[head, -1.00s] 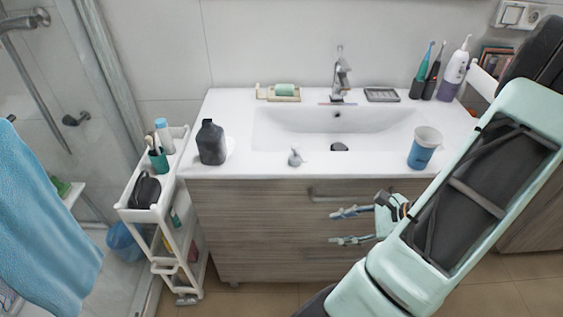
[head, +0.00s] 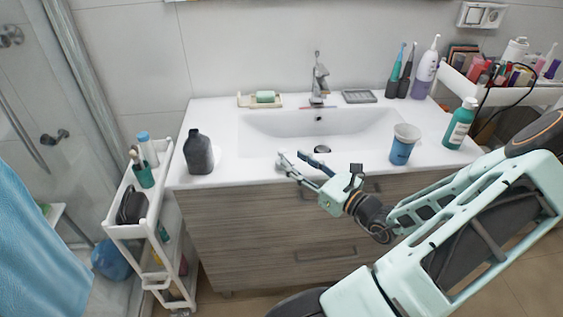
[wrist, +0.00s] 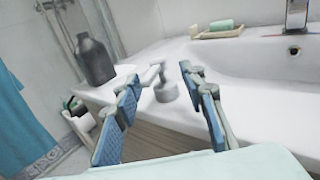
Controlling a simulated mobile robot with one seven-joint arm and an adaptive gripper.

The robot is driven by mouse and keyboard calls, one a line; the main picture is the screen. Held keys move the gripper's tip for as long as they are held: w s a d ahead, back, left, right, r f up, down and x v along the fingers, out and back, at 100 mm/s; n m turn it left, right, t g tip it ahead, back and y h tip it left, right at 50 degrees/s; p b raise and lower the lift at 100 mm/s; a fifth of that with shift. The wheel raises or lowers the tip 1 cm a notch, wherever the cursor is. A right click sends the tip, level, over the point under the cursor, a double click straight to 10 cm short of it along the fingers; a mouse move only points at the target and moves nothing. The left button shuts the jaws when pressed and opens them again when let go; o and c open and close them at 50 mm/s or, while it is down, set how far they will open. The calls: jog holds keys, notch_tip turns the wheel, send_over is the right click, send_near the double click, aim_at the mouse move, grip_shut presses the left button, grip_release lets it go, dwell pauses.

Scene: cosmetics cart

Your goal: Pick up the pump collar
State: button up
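The pump collar (wrist: 166,90) is a small pale grey piece with a nozzle, standing on the white counter near its front edge. In the wrist view it shows between and beyond my gripper's fingers (wrist: 159,78). My gripper is open, with nothing held between its blue-padded fingers. In the head view my gripper (head: 291,157) reaches over the counter's front edge, and its fingers largely hide the collar there. A dark grey bottle (head: 198,152) without a pump stands upright to the left on the counter; it also shows in the wrist view (wrist: 95,60).
The basin (head: 350,130) lies behind the collar, with a soap dish (head: 246,101) beyond. A blue cup (head: 402,150) and a green bottle (head: 460,125) stand to the right. A white cart (head: 125,232) stands left. The counter between dark bottle and collar is mostly clear.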

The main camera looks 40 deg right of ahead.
aim_at(286, 155)
jog(key=w, duration=0.5)
jog(key=shift+w+a, duration=0.3)
jog(key=shift+w, duration=0.05)
jog(key=shift+c, duration=0.4)
grip_shut()
